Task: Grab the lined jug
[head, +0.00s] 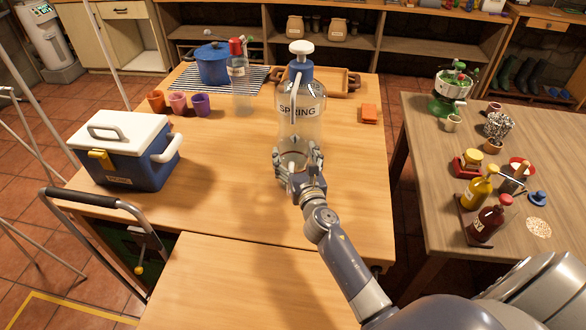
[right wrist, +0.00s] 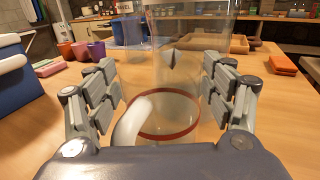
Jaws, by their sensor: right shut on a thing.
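The lined jug (head: 293,147) is a clear vessel with a red-brown line around it, in front of the large clear SPRING bottle (head: 301,108) in the head view. My right gripper (head: 299,163) is shut on it. In the right wrist view, the fingers (right wrist: 162,85) flank the clear jug (right wrist: 165,127), and its pale curved handle points toward my wrist. The jug is see-through, so its outline blends with the bottle behind, and I cannot tell whether its base touches the table. My left gripper is not in view.
A blue-and-white cooler (head: 125,150) stands at the left of the table (head: 240,205). Several cups (head: 178,103), a blue pot (head: 212,64) and another clear bottle (head: 241,90) stand behind. An orange block (head: 369,114) lies right. The table's front middle is clear.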

